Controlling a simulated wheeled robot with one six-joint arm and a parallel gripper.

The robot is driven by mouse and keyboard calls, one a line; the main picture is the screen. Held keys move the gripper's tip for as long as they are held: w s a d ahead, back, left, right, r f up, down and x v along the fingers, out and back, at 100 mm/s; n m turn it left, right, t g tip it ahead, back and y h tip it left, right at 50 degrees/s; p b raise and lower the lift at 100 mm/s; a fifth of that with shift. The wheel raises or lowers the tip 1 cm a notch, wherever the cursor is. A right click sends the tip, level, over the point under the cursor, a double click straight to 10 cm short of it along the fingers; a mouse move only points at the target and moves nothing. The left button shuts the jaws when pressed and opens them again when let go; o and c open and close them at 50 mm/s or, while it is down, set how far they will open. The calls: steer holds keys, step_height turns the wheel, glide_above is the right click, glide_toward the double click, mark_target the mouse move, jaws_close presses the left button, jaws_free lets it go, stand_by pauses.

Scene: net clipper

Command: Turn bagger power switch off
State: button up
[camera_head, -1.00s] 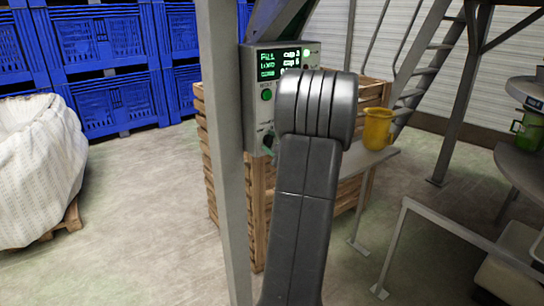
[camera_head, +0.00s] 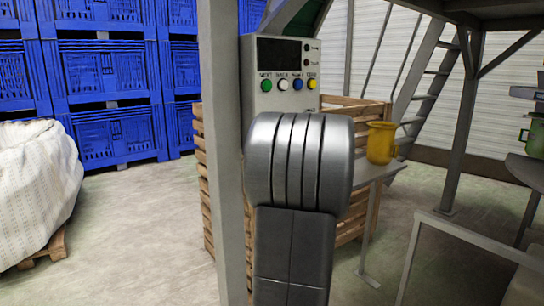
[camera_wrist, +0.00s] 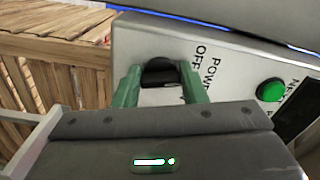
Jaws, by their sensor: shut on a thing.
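The bagger's grey control box (camera_head: 256,98) stands behind my arm in the head view. Its screen (camera_head: 283,51) is dark. The power switch, a black knob (camera_wrist: 159,68), shows in the wrist view beside the printed words POWER and OFF. My gripper (camera_wrist: 159,79) has green fingers on either side of the knob and is shut on it. In the head view my arm hides the knob and my gripper. The knob's pointer direction is not clear.
A grey post (camera_head: 221,150) stands close left of the box. A wooden crate (camera_head: 348,225) is behind, with a yellow jug (camera_head: 381,143) on a small shelf (camera_head: 377,172) to the right.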

steer(key=n+b, duration=0.3)
steer(key=b, duration=0.2)
steer(key=n+b, duration=0.2)
steer(key=b, duration=0.1)
steer(key=shift+f+n, duration=0.3)
steer(key=shift+r, duration=0.1)
steer(key=shift+d, duration=0.1)
steer(key=o, duration=1)
steer(key=p+v, duration=0.1)
steer(key=v, duration=1.2)
steer(key=shift+s+d, duration=0.25)
steer(key=shift+s, duration=0.05)
